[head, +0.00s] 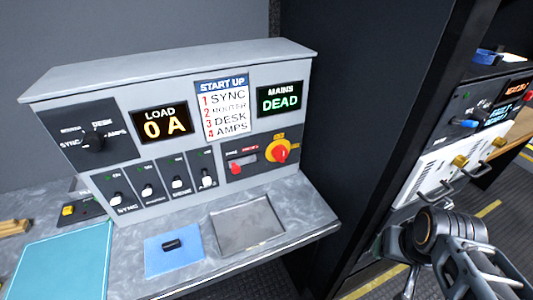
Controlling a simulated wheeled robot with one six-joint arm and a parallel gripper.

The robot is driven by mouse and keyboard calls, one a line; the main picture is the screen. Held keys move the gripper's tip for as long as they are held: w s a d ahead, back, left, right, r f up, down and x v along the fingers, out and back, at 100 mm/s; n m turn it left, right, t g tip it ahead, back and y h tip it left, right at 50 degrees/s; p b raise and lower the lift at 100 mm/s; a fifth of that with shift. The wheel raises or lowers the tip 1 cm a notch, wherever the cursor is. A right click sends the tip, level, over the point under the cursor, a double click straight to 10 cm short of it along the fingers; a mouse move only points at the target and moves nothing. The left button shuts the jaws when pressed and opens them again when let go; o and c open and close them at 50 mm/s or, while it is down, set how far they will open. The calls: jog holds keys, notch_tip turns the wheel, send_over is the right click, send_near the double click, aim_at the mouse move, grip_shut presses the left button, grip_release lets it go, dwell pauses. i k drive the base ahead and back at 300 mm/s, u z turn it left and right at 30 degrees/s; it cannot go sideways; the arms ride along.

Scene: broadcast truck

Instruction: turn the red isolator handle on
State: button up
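The red isolator handle (281,152) sits on a yellow plate at the right end of the grey console's front panel. Its knob looks turned at a slant; I cannot read the marks around it. The MAINS display (280,99) above it reads DEAD in green. My gripper (408,280) is at the lower right, at the end of my dark and grey arm, well to the right of the handle and apart from it. Its fingers are not clear enough to tell open from shut.
The grey console (170,75) has a LOAD display (161,123) reading 0 A, a START UP list (225,108), a rotary selector (97,140) and several switches. A smaller red switch (236,169) is left of the isolator. A tray (249,247) and blue mat (160,262) lie on the counter. A dark rack stands right.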

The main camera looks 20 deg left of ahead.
aim_at(279, 152)
jog(key=u, duration=0.25)
jog(key=k, duration=0.45)
jog(key=u, duration=0.95)
jog(key=i, duration=0.5)
